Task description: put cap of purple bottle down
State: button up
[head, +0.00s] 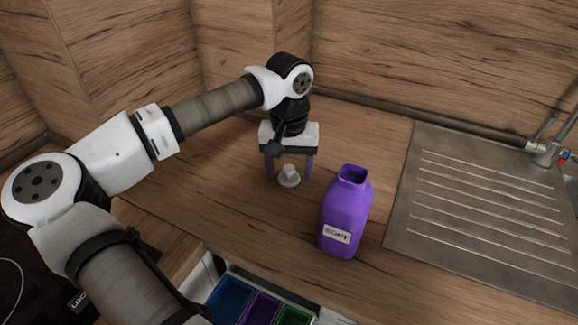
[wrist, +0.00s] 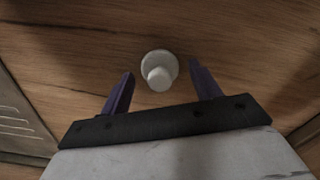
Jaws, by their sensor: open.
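The purple bottle (head: 345,212) stands upright on the wooden counter in the head view, with its top opening uncovered and a label on its front. The white cap (head: 289,177) rests on the counter to the left of the bottle. It also shows in the wrist view (wrist: 158,70), between and just beyond the fingertips. My gripper (head: 290,174) is open, pointing down, with its purple fingers on either side of the cap. In the wrist view my gripper (wrist: 160,78) shows a gap between each finger and the cap.
A ribbed metal draining board (head: 485,210) with a tap (head: 545,150) lies to the right. An open drawer with blue, purple and green compartments (head: 262,308) is below the counter's front edge. The wooden splashback (head: 370,50) rises behind. Counter between bottle and cap is clear.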

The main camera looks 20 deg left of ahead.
aim_at(289, 168)
notch_tip(289, 168, up, 12)
jog(key=b, duration=0.1)
jog(key=shift+s+f, duration=0.1)
dwell(0.4)
